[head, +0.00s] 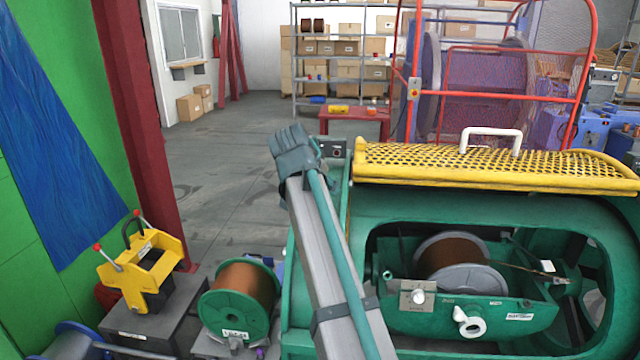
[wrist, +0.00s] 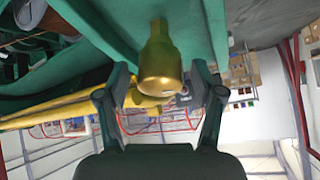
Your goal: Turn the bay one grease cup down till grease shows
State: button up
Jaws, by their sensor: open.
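The grease cup (wrist: 162,72) shows in the wrist view as a brass-yellow cup with a narrower neck, set against a green painted part (wrist: 195,25) of the machine. My gripper (wrist: 162,88) is open, with one finger on each side of the cup's wide end. A gap seems to show on both sides, so the fingers look apart from it. I cannot make out any grease. In the head view I cannot make out the cup or my gripper; my own arm crosses the middle.
In the head view, the green strander cradle (head: 460,325) holds a copper-wire bobbin (head: 450,250) under a yellow mesh guard (head: 490,168). A green-flanged spool (head: 240,298) and a yellow lifting device (head: 143,268) stand at left. The grey floor (head: 225,160) behind is clear.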

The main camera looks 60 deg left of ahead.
jog(key=v, duration=1.2)
